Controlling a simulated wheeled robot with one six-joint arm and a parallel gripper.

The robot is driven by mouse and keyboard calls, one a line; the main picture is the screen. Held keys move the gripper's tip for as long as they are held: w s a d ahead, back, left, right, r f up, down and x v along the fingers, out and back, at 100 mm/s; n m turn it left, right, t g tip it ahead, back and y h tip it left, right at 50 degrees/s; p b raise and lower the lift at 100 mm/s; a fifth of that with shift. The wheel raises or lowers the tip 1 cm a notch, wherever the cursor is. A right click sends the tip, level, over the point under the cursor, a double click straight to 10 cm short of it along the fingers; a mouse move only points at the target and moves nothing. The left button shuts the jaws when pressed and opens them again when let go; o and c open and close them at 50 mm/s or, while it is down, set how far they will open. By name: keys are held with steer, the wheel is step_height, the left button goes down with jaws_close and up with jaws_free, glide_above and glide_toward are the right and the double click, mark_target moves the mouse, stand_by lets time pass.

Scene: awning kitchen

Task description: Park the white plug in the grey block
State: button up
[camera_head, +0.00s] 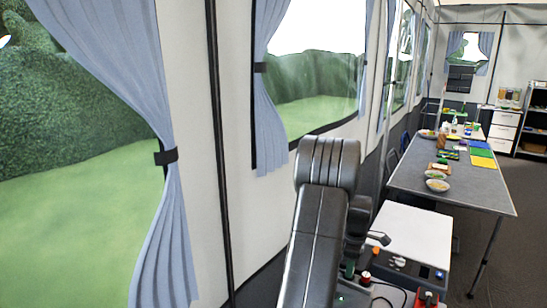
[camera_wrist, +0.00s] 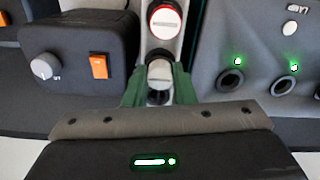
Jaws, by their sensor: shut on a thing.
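In the wrist view, my gripper (camera_wrist: 160,88) has green fingers closed on a pale, rounded piece that looks like the white plug (camera_wrist: 160,72). Its lower end is dark and partly hidden between the fingers. A dark grey housing (camera_wrist: 213,50) with two round sockets and lit green lights stands to the right of the fingers. I cannot tell whether this is the grey block, or whether the plug touches anything. In the head view, my arm covers most of the gripper and the bench around it.
A dark box (camera_wrist: 75,52) with a knob and orange switch stands left of the fingers. A red-ringed round button (camera_wrist: 163,20) lies just beyond them. In the head view, a white-topped unit (camera_head: 408,232) and a long grey table (camera_head: 450,191) with bowls stand to the right.

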steer(key=shift+f, duration=0.2)
steer(key=o, duration=1.3)
steer(key=shift+r+p, duration=2.2)
steer(key=shift+r, duration=1.35)
steer(key=shift+f, duration=0.15)
steer(key=shift+f+b, duration=2.3)
steer(key=shift+f, duration=1.05)
